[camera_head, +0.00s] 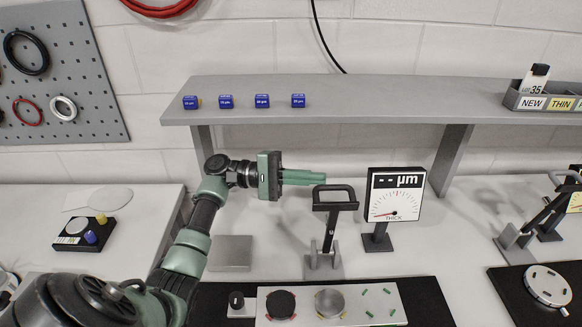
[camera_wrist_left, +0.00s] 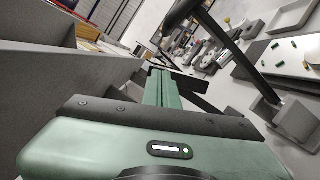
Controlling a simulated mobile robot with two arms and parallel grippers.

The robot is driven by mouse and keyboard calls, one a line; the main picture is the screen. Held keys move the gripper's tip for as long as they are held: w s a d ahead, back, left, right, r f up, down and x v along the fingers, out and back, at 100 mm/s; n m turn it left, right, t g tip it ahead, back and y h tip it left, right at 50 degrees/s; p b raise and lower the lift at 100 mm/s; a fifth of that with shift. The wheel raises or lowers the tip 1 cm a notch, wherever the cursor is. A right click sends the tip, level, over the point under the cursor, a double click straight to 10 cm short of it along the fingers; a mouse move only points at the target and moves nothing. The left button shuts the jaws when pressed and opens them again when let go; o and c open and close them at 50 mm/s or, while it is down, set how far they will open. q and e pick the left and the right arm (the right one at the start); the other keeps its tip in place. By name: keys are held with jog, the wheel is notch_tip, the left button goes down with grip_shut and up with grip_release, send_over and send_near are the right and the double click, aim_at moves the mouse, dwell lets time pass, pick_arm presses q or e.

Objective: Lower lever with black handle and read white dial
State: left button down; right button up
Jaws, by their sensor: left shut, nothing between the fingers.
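The lever (camera_head: 329,232) stands upright on a grey base (camera_head: 323,267), with its black loop handle (camera_head: 335,206) at the top. My left gripper (camera_head: 322,177) is shut and empty; its green fingertips point right and end just above and left of the handle. Whether they touch it cannot be told. In the left wrist view the fingers (camera_wrist_left: 163,88) are together, and the lever (camera_wrist_left: 232,48) rises at the right from its base (camera_wrist_left: 296,118). The white dial (camera_head: 395,197) stands right of the lever, showing "-- µm", "THICK" and a red needle pointing left. My right gripper is out of view.
A grey shelf (camera_head: 390,98) with several blue blocks spans above and behind. A panel with dark and metal discs (camera_head: 375,305) lies in front of the lever. A second lever (camera_head: 537,220) stands at the far right. Clear table lies between the dial and second lever.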

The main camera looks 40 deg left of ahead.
pick_arm(q)
jog(key=s+d+r+p, duration=0.1)
jog(key=s+d+p, duration=0.1)
jog(key=d+p, duration=0.1)
jog(key=shift+s+d+r, duration=0.1)
jog(key=shift+s+r, duration=0.2)
jog(key=shift+r, duration=0.1)
jog(key=shift+w, duration=0.1)
